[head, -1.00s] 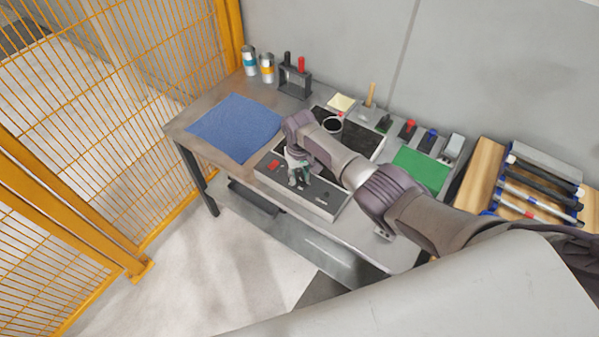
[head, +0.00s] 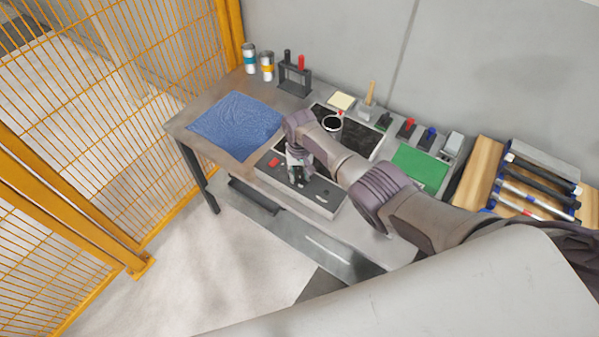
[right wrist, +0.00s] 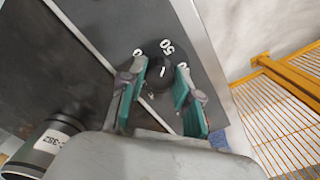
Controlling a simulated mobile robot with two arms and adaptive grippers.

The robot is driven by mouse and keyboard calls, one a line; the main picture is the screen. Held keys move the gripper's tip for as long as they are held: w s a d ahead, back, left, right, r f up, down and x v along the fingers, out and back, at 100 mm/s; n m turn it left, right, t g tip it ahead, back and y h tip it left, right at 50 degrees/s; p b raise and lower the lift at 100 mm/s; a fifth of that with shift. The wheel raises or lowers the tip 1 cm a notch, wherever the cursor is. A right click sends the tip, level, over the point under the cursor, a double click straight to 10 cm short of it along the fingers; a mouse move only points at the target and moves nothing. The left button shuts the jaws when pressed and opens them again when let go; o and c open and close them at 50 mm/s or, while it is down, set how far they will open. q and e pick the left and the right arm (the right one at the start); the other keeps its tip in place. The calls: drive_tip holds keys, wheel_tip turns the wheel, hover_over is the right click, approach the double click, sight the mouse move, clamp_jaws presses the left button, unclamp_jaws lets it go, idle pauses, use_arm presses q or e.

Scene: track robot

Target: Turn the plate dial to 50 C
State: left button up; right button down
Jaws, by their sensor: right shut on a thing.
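The hot plate (head: 320,190) stands at the front edge of the bench, with a grey control panel that has a red switch (head: 274,162). Its black round dial (right wrist: 158,76) shows in the right wrist view with a white pointer line. The white "50" mark (right wrist: 167,47) lies just above the dial there, with other marks around it. I cannot tell exactly which mark the pointer meets. My right gripper (right wrist: 160,92) has its green-padded fingers on either side of the dial and is shut on it. In the head view the gripper (head: 297,174) hides the dial. My left gripper is not in view.
A dark beaker (head: 332,124) stands on the plate top, close to my right arm; a dark cylinder (right wrist: 48,145) shows in the wrist view. A blue cloth (head: 235,126) lies left. Cans, a rack and small tools line the back. A yellow mesh fence (head: 120,60) stands left.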

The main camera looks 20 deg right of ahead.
sight(299, 174)
drive_tip(key=c, duration=0.8)
unclamp_jaws()
drive_tip(key=shift+r, duration=0.2)
wheel_tip(299, 174, up, 12)
drive_tip(key=shift+f, duration=0.15)
